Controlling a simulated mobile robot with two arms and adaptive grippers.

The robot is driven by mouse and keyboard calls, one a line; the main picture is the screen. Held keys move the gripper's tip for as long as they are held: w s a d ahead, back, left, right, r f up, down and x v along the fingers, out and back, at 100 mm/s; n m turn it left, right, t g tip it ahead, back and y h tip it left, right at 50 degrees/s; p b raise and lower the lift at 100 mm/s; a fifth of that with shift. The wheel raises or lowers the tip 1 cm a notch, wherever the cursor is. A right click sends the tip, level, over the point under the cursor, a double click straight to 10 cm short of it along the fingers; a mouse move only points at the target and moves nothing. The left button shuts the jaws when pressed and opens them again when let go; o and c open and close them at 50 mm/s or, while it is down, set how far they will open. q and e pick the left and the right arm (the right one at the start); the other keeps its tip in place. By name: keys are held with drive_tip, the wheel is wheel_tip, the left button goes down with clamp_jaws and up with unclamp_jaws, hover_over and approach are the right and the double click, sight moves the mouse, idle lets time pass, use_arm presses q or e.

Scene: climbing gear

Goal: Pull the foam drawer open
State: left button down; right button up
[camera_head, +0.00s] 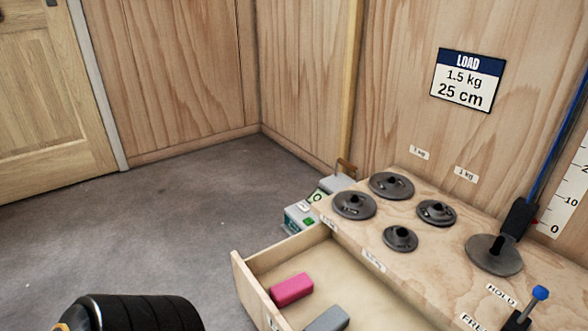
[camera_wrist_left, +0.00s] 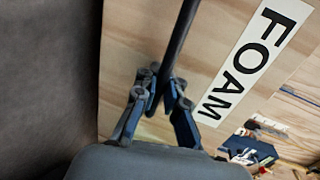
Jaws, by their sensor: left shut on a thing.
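The wooden foam drawer (camera_head: 252,292) stands pulled out from under the weight bench in the head view. A pink foam block (camera_head: 292,290) and a grey block (camera_head: 327,320) lie inside it; the grey one is cut off by the frame's bottom. In the left wrist view, the drawer's wooden front (camera_wrist_left: 140,40) carries a white FOAM label (camera_wrist_left: 247,65). My left gripper (camera_wrist_left: 160,88) is shut on the dark bar handle (camera_wrist_left: 183,28) in front of that panel. The head view does not show this grip. My right gripper is out of view.
The bench top (camera_head: 455,265) holds several dark disc weights (camera_head: 391,186). A blue-tipped lever (camera_head: 539,293) stands at the right. A small green-and-white device (camera_head: 300,218) sits behind the drawer. Grey floor (camera_head: 190,215) to the left is clear. A LOAD sign (camera_head: 467,80) reads 1.5 kg, 25 cm.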

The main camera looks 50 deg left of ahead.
use_arm(q)
drive_tip(key=shift+s+r, duration=0.1)
drive_tip(key=shift+s, duration=0.15)
drive_tip(key=c, duration=1.7)
unclamp_jaws()
drive_tip(key=v, duration=1.2)
